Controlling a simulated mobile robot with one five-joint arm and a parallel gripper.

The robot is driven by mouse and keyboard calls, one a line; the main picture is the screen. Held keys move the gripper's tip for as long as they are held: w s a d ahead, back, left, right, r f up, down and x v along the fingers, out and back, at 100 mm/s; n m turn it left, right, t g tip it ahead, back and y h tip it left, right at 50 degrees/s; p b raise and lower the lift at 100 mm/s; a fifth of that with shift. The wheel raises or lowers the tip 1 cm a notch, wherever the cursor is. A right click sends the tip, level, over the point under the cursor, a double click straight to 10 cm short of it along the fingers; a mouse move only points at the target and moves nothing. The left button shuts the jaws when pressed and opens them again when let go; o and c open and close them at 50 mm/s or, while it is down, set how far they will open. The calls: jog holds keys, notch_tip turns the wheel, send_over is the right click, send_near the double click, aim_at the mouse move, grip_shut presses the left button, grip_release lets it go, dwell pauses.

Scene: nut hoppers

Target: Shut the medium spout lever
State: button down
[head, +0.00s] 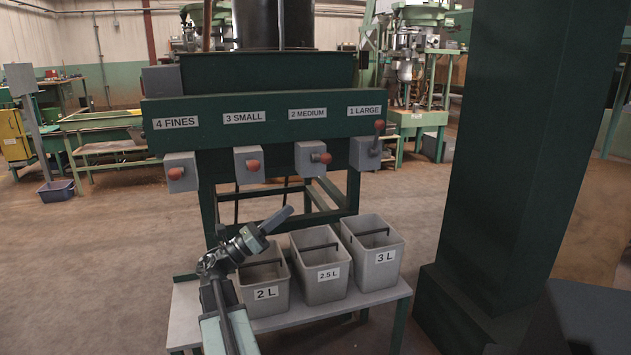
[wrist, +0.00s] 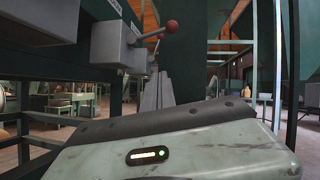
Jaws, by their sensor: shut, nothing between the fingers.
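The medium spout (head: 309,159) is a grey box under the "2 MEDIUM" label on the green beam. Its lever ends in a red knob (head: 326,158) at the box's right side, facing the head camera. My gripper (head: 285,213) is shut and empty, below and left of the medium spout, apart from it, above the bins. In the wrist view my gripper's grey fingers (wrist: 157,92) point away, below a grey spout box (wrist: 118,46) with a red-knobbed lever (wrist: 171,27). I cannot tell which spout that is.
The large spout's red knob (head: 379,124) stands raised; the small (head: 253,165) and fines (head: 176,173) knobs hang nearby. Bins marked 2 L (head: 266,293), 2.5 L (head: 328,275) and 3 L (head: 385,257) stand on a low bench. A thick green column (head: 530,130) stands at right.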

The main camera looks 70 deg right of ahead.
jog(key=shift+s+d+r+n+g, duration=0.1)
jog(key=shift+s+r+n+g, duration=0.25)
jog(key=shift+r, duration=0.3)
jog(key=s+d+r+p, duration=0.5)
jog(key=d+r+p, duration=0.3)
jog(key=r+p, duration=0.1)
jog(key=shift+s, duration=0.15)
